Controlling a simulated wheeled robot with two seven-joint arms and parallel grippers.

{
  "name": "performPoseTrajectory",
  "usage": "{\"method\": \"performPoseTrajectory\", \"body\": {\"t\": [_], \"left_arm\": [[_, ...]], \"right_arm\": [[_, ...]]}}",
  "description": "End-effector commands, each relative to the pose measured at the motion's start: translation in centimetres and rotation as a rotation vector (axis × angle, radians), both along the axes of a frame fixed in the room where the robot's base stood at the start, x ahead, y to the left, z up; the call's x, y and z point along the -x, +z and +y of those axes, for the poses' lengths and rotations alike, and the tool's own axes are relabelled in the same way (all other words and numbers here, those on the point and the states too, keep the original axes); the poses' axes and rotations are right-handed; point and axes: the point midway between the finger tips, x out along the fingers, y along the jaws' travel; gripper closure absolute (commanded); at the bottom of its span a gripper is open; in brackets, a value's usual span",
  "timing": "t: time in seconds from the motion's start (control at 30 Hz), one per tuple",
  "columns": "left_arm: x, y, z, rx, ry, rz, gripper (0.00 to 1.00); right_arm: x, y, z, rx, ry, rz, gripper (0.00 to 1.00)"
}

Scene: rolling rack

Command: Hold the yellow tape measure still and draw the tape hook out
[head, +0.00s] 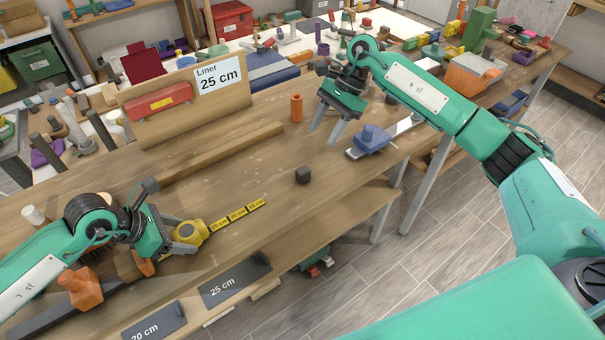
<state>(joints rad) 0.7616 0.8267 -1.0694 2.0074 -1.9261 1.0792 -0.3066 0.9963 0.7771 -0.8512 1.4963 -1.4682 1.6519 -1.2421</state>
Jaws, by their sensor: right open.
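The yellow tape measure (187,233) lies on the wooden bench at the lower left. Its yellow tape (237,213), with dark markings, extends from the case toward the upper right. The tape's far end lies on bare wood; the hook is too small to make out. My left gripper (181,235) is at the case, its fingers on either side and shut on it. My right gripper (328,132) is open and empty, fingers pointing down, up and to the right of the tape's end, beside a blue object on a metal plate (371,139).
Dark labelled panels (234,281) are at the front edge.

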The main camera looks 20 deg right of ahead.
Motion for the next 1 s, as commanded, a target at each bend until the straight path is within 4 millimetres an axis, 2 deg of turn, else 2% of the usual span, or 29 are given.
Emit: {"method": "performPoseTrajectory", "body": {"t": [0.37, 0.8, 1.0], "left_arm": [[0.1, 0.7, 0.5, 0.0, 0.001, -0.002, 0.37], [1.4, 7.7, 5.2, -0.002, 0.001, -0.003, 0.37], [1.7, 9.6, 6.3, 0.0, 0.001, 0.0, 0.37]], "right_arm": [[0.0, 0.0, 0.0, 0.0, 0.0, 0.0, 0.5], [0.0, 0.0, 0.0, 0.0, 0.0, 0.0, 0.5], [0.0, 0.0, 0.0, 0.0, 0.0, 0.0, 0.5]]}}
